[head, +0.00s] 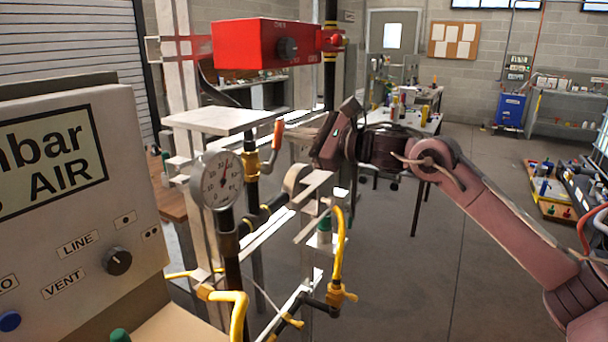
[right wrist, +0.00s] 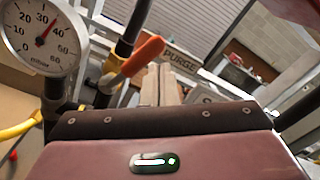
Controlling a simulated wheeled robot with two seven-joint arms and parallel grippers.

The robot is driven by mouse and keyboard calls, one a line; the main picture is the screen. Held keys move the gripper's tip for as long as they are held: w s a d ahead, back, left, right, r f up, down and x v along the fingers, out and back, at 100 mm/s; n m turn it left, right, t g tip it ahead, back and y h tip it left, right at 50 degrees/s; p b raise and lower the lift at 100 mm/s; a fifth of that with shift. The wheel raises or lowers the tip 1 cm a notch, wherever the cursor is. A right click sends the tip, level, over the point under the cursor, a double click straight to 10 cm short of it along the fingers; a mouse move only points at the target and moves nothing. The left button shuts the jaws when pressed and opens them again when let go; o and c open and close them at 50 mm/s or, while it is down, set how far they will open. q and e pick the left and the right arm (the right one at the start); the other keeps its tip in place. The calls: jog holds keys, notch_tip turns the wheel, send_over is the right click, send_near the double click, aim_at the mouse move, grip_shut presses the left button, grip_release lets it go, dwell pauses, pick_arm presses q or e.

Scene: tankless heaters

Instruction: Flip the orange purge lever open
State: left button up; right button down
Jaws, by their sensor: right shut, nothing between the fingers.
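The orange purge lever (head: 277,135) stands up at a tilt from a brass valve on the dark vertical pipe, right of the dial gauge. In the right wrist view the orange lever (right wrist: 143,55) slants up to the right, with a PURGE label (right wrist: 181,62) behind it. My right gripper (head: 305,131) is shut and empty, just right of the lever. In the right wrist view its fingers (right wrist: 161,82) are together, beside the lever on its right. I cannot tell whether they touch it. My left gripper is not in view.
The round gauge (head: 221,180) sits close left of the lever. A red box (head: 268,44) hangs above. A grey control panel (head: 75,190) stands at the left front. Yellow pipes (head: 337,250) run below. Open floor lies to the right.

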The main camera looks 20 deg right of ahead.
jog(key=shift+s+a+r+n+b, duration=0.3)
jog(key=shift+s+a+r+n, duration=0.25)
jog(key=shift+s+a, duration=0.25)
jog(key=shift+a, duration=0.2)
dwell(0.3)
